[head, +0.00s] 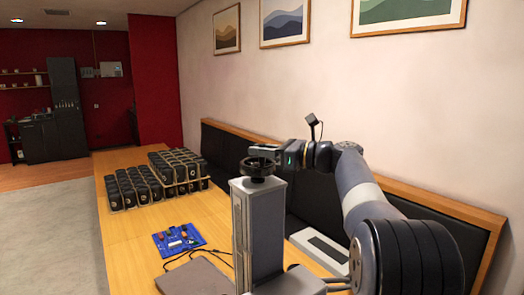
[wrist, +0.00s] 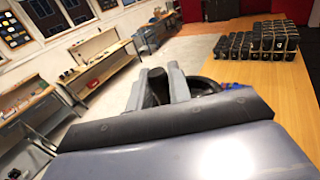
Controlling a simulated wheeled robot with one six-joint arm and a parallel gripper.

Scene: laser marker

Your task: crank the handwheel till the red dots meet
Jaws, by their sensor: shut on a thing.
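The black handwheel (head: 257,170) sits on top of a grey upright column (head: 262,225) of the laser marker. My gripper (head: 262,153) reaches in from the right, at the wheel's upper side. In the wrist view my gripper (wrist: 160,84) has its two grey fingers closed around a dark upright handle (wrist: 158,86), which appears to be the wheel's crank grip. Part of the wheel's dark rim (wrist: 202,85) shows right of the fingers. No red dots can be made out in either view.
The wooden table (head: 128,232) carries rows of black blocks (head: 150,182), a blue board with small parts (head: 178,240), a grey plate (head: 195,280) and a cable. A light box (head: 320,246) stands right of the column. A dark bench (head: 225,150) lines the wall.

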